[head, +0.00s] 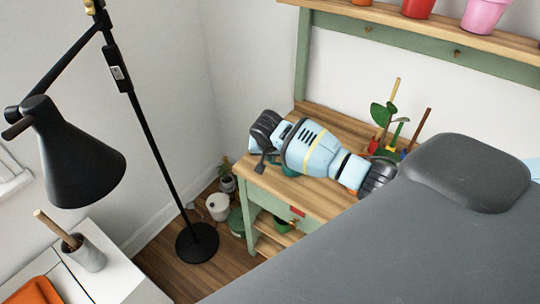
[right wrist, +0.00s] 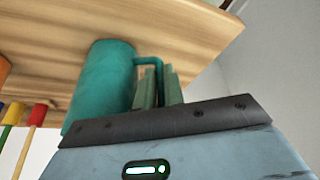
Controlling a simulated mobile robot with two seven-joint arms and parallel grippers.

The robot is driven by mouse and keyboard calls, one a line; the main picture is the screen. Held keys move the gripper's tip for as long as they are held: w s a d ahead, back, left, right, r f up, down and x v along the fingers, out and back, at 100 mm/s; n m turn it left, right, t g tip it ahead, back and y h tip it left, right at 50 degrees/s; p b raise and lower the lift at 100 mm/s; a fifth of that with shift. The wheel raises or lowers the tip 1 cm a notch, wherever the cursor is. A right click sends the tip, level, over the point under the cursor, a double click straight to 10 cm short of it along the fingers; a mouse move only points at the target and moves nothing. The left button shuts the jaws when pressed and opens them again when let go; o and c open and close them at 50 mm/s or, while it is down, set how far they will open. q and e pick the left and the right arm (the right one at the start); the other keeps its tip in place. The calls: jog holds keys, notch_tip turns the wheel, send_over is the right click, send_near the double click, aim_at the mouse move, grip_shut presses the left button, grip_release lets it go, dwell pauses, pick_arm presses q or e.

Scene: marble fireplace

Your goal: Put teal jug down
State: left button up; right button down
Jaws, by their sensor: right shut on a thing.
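The teal jug (right wrist: 100,85) shows in the right wrist view, close against or just off the wooden top of the green workbench (right wrist: 160,25). Its handle (right wrist: 148,60) reaches between the fingers of my right gripper (right wrist: 158,78), which is shut on it. In the head view my right gripper (head: 262,162) is over the left end of the bench top. Only small teal parts of the jug (head: 289,168) show there, and my arm hides the rest. I cannot tell whether its base touches the wood. My left gripper is not in view.
A shelf (head: 470,35) with pots is above. A black floor lamp (head: 80,155) stands left. A white pot (head: 218,206) is on the floor beside the bench.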

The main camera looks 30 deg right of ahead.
jog(key=c, duration=1.5)
grip_release()
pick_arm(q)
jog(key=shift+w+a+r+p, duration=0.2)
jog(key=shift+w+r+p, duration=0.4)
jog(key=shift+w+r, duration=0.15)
pick_arm(e)
jog(key=v, duration=1.2)
jog(key=s+a+f+n+t+y, duration=0.1)
jog(key=s+a+f+n, duration=0.1)
jog(key=s+a+f, duration=0.3)
jog(key=s+a+f+n+t+y, duration=0.1)
jog(key=s+a+f+n+y, duration=0.15)
jog(key=f, duration=0.45)
jog(key=s+a+f+n+t+y, duration=0.1)
jog(key=s+a+f, duration=0.25)
jog(key=f, duration=0.25)
jog(key=s+f+n+t, duration=0.1)
jog(key=s+f+n, duration=0.1)
jog(key=s, duration=0.8)
jog(key=s+f+n+t, duration=0.2)
jog(key=s, duration=0.9)
jog(key=shift+a+f, duration=0.15)
jog(key=shift+f, duration=0.15)
